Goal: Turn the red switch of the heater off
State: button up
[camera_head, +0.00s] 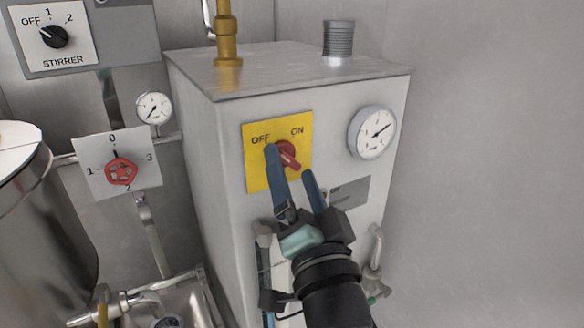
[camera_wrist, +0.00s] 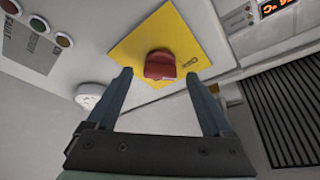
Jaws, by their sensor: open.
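The red switch (camera_head: 287,152) sits on a yellow plate (camera_head: 256,178) marked OFF at left and ON at right, on the front of the grey heater box (camera_head: 222,150). Its handle slants from upper left to lower right; I cannot tell which label it points to. My gripper (camera_head: 289,162) is open in front of the plate, one finger on each side of the switch in the picture. In the wrist view the red switch (camera_wrist: 160,66) shows just beyond and between the fingertips (camera_wrist: 159,75). No contact is visible.
A round gauge (camera_head: 371,132) is right of the plate, and a grey label panel (camera_head: 350,190) is below it. Bare wall (camera_head: 490,150) fills the right.

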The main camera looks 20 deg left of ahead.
jog(key=b+v, duration=0.1)
jog(key=v, duration=1)
jog(key=shift+s+d+b, duration=0.25)
jog(key=shift+b, duration=0.15)
jog(key=s+d+r+n+t+h, duration=0.1)
jog(key=d+r+t+h, duration=0.25)
jog(key=r, duration=0.55)
jog(key=s+d+r+t+h+p, duration=0.1)
jog(key=d+r+t+h, duration=0.3)
jog(key=r, duration=0.5)
jog(key=s+d+r+n+t+h, duration=0.1)
jog(key=d+r+t+h, duration=0.15)
jog(key=r+h, duration=0.45)
notch_tip(320, 180, up, 27)
jog(key=a+y+p, duration=0.1)
jog(key=y+p, duration=0.1)
jog(key=p, duration=2.3)
jog(key=shift+w, duration=0.45)
